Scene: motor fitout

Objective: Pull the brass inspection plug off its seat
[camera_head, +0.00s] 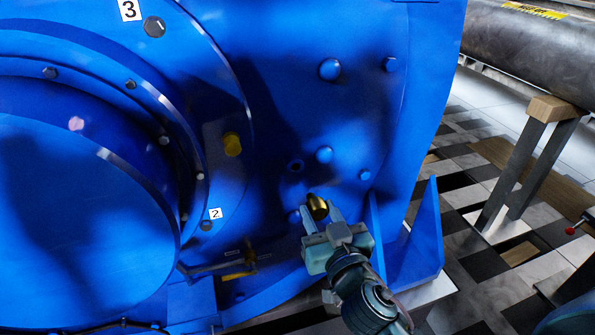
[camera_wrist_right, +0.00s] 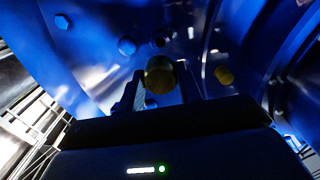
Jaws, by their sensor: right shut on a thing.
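The brass inspection plug (camera_head: 317,206) is a gold-coloured cylinder in front of the blue motor housing (camera_head: 290,110). My right gripper (camera_head: 320,212) is shut on it, one finger at each side. In the right wrist view the plug (camera_wrist_right: 159,76) sits between the two fingertips (camera_wrist_right: 160,88). A dark round hole (camera_head: 295,166) is in the housing just above and left of the plug; it also shows in the wrist view (camera_wrist_right: 160,40). I cannot tell whether the plug touches the housing. My left gripper is not in view.
A yellow plug (camera_head: 232,145) and several blue bolt heads (camera_head: 330,69) stick out of the housing. A blue bracket (camera_head: 415,245) stands right of my right gripper. A large grey cylinder (camera_head: 530,45) rests on a wooden-topped stand (camera_head: 535,145) at right.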

